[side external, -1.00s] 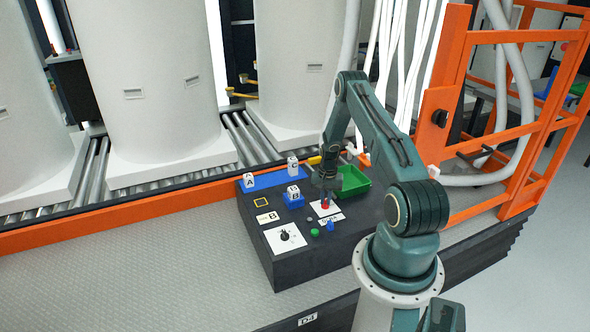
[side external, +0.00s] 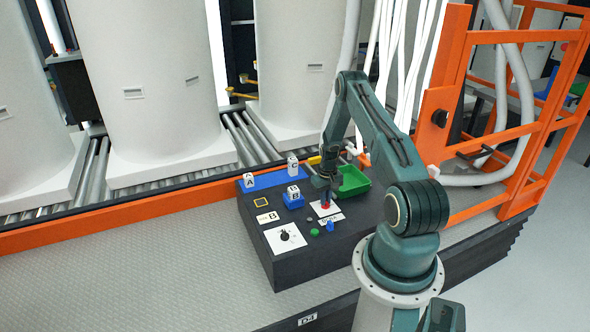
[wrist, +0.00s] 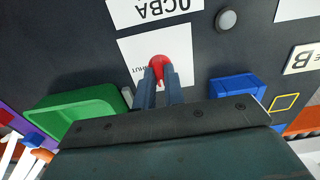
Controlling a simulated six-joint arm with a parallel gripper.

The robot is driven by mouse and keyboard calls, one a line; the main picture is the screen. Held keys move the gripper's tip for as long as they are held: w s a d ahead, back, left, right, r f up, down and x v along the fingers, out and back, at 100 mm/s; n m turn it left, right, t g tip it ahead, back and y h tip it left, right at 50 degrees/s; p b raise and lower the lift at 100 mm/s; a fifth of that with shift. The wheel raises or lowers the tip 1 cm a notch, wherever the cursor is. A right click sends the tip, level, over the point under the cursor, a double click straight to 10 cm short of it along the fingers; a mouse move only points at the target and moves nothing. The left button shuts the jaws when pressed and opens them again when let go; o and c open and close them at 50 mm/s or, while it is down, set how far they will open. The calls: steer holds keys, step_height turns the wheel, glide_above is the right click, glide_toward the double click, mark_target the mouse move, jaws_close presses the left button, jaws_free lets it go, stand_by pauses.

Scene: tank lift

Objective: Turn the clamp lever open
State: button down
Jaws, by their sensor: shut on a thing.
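The clamp lever (wrist: 157,62) is a small red handle on a white plate (wrist: 127,60) with lettering, partly legible as "HUT". In the side external view the red lever (side external: 325,207) sits on top of the dark console, right below my gripper (side external: 325,196). In the wrist view the two blue-grey fingers of my gripper (wrist: 159,80) stand close together with the lever between their tips. My gripper is shut on the lever. The fingers hide part of the lever, so its exact angle is hard to tell.
A green bin (side external: 353,181) stands beside my gripper. Lettered white cubes, one on a blue block (side external: 293,202), stand to the left. A black knob (side external: 285,236), a green button (side external: 315,232) and a blue piece (side external: 330,225) are nearer the front. An orange frame (side external: 437,130) rises at right.

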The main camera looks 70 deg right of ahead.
steer(key=c, duration=1.5)
jaws_free()
steer(key=shift+r, duration=0.2)
step_height(320, 180, up, 14)
steer(key=shift+f, duration=0.25)
